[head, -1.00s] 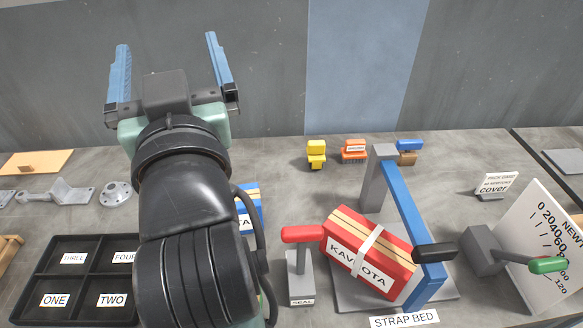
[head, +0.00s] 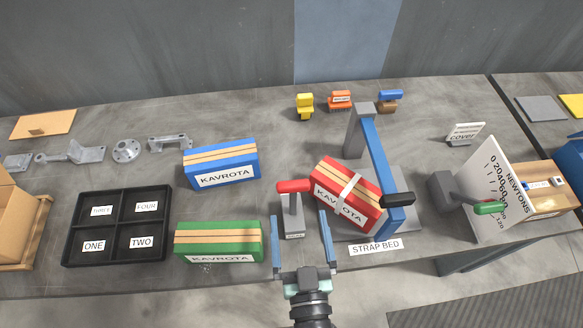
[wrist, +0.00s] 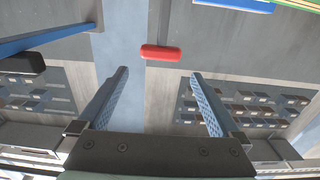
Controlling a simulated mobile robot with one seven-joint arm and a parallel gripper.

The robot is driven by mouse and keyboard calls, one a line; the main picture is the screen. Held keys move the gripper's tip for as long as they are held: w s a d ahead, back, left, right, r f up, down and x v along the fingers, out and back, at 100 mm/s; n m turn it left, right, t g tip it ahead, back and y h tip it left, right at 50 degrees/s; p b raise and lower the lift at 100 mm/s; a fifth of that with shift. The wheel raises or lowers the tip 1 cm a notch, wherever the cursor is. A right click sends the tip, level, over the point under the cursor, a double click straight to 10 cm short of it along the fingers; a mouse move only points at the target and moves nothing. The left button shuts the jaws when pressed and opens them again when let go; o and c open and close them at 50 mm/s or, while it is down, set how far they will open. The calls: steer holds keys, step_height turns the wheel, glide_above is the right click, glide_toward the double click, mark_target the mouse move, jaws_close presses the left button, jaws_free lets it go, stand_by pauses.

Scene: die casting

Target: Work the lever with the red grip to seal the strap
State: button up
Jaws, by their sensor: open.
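The lever's red grip (head: 294,186) sits level on top of a grey upright stand with a small label at its foot. My gripper (head: 299,215) is open and empty in front of the stand, its two blue fingers on either side of it in the head view. In the wrist view the red grip (wrist: 161,52) lies just beyond and between the open fingertips (wrist: 159,73), not touching them. The red KAVROTA box (head: 329,181) lies tilted on the strap bed (head: 409,216), with a pale strap (head: 348,191) around it.
A blue press arm with a black grip (head: 398,200) stands right of the red box. A green KAVROTA box (head: 217,240) is close left of my gripper; a blue one (head: 220,165) is behind it. The newtons gauge (head: 487,190), with a green-gripped lever, stands at right.

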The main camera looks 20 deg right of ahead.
mark_target(293, 180)
steer(key=p+x, duration=0.2)
steer(key=x, duration=1)
steer(key=shift+w+f, duration=0.2)
jaws_close()
